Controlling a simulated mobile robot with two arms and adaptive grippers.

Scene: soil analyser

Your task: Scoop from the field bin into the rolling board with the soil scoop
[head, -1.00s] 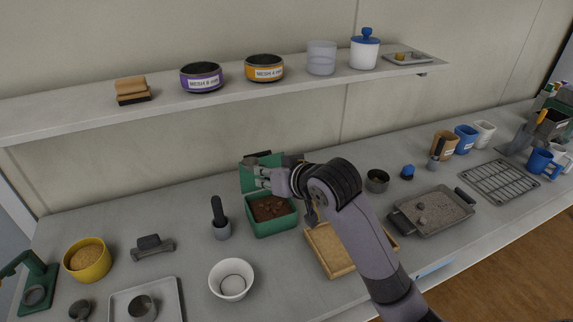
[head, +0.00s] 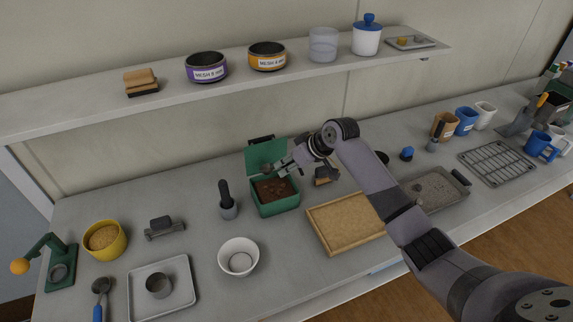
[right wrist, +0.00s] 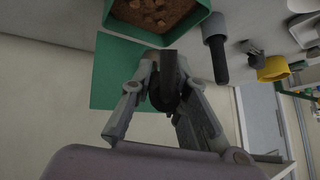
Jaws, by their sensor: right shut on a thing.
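The field bin (head: 275,207) is a green box of brown, lumpy soil with its green lid standing open behind; the bin also shows at the top of the right wrist view (right wrist: 113,22). The rolling board (head: 345,222) is a shallow light-wood tray to the bin's right. My right gripper (head: 280,167) is above the bin's back edge, by the lid. It is shut on a dark tool, the soil scoop (right wrist: 168,80); its bowl is mostly hidden, so I cannot tell whether it carries soil. My left gripper is out of view.
A small brown-and-dark object (head: 326,175) is behind the board. A grey tray (head: 440,190) lies to the right. The shelf (head: 200,105) runs above the back.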

